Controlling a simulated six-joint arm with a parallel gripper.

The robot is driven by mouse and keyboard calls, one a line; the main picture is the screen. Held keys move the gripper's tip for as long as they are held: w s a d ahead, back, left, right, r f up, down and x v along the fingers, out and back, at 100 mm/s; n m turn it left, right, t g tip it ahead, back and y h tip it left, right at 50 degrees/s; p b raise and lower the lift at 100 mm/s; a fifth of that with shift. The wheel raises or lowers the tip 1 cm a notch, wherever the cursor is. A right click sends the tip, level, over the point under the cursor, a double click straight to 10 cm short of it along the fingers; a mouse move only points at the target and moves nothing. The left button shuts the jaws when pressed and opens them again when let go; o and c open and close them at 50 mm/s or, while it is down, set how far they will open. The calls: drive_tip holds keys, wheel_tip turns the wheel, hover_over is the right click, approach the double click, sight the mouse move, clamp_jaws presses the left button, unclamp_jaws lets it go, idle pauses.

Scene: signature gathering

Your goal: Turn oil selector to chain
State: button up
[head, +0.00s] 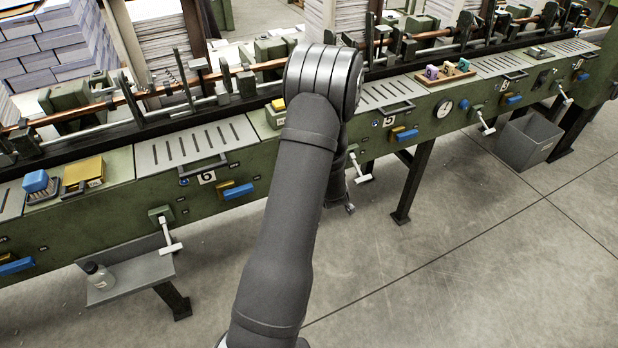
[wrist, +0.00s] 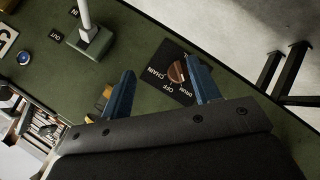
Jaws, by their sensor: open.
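In the wrist view, the oil selector is a small round reddish-brown knob (wrist: 177,73) on a black square plate (wrist: 155,90) on the green machine panel. The plate reads CHAIN, OFF and DRUM, tilted in this view. Which label the knob points at I cannot tell. My gripper (wrist: 160,66) is open, its two blue fingers apart. The knob shows between them, closer to the right finger, which overlaps the plate's edge. Whether a finger touches the knob I cannot tell. In the head view, my arm hides the gripper and selector.
A white lever (wrist: 88,22) on a green base, marked IN and OUT, stands near the selector. A blue button (wrist: 24,57) is at the left. In the head view, a small shelf (head: 130,275) with a bottle (head: 98,276) juts out; a grey bin (head: 528,142) stands right. The front floor is clear.

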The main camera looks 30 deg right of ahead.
drive_tip(key=s+a+t, duration=0.5)
drive_tip(key=s+a, duration=0.3)
drive_tip(key=x, duration=1.7)
drive_tip(key=shift+d, duration=0.3)
drive_tip(key=shift+s, duration=0.1)
drive_tip(key=shift+c, duration=0.3)
drive_tip(key=shift+r, duration=0.1)
drive_tip(key=c, duration=0.9)
